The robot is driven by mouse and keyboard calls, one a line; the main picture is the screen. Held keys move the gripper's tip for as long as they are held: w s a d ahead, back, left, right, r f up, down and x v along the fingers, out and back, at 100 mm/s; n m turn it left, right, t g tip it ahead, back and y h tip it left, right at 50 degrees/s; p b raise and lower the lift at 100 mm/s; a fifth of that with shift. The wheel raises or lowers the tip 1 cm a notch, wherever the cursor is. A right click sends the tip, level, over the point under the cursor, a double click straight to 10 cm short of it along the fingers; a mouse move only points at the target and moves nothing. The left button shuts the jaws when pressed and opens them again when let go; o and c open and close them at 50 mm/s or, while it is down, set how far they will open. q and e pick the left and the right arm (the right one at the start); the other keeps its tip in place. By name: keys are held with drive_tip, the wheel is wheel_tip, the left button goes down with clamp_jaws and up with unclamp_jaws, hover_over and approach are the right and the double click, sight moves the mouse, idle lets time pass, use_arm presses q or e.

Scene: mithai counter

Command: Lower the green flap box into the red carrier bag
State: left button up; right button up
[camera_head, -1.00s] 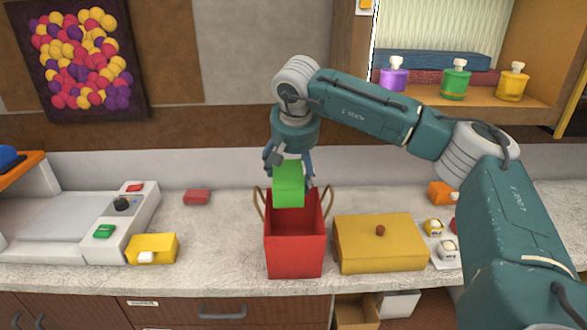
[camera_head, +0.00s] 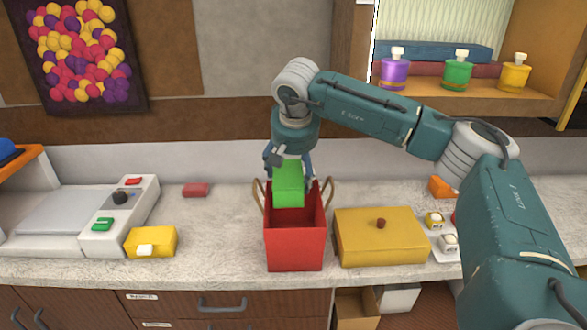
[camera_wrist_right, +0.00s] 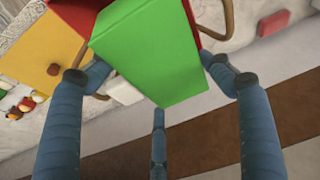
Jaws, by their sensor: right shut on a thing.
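The green flap box (camera_head: 288,184) is upright in my right gripper (camera_head: 289,162), whose fingers are shut on it. Its lower part is at the mouth of the red carrier bag (camera_head: 295,248), in front of the bag's back wall. The bag stands open on the counter with a tan handle on each side. In the right wrist view the green box (camera_wrist_right: 155,52) fills the middle between blue fingers (camera_wrist_right: 158,85), and part of the red bag (camera_wrist_right: 208,12) shows behind it. The box's underside is hidden. My left gripper is not in view.
A yellow lidded box (camera_head: 381,238) stands close to the bag's right side. A small yellow box (camera_head: 152,241) and a scale (camera_head: 60,212) are to the left. A red block (camera_head: 196,190) lies farther back. Bare counter (camera_head: 215,225) lies left of the bag.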

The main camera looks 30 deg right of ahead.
drive_tip(key=shift+f, duration=0.4)
drive_tip(key=shift+f, duration=0.1)
drive_tip(key=shift+f+b, duration=0.8)
drive_tip(key=shift+f, duration=0.3)
drive_tip(key=shift+f, duration=0.15)
drive_tip(key=shift+f+b, duration=0.7)
drive_tip(key=shift+f, duration=0.35)
drive_tip(key=shift+f+b, duration=0.65)
drive_tip(key=shift+f, duration=0.55)
drive_tip(key=shift+f+b, duration=0.7)
drive_tip(key=shift+f, duration=0.5)
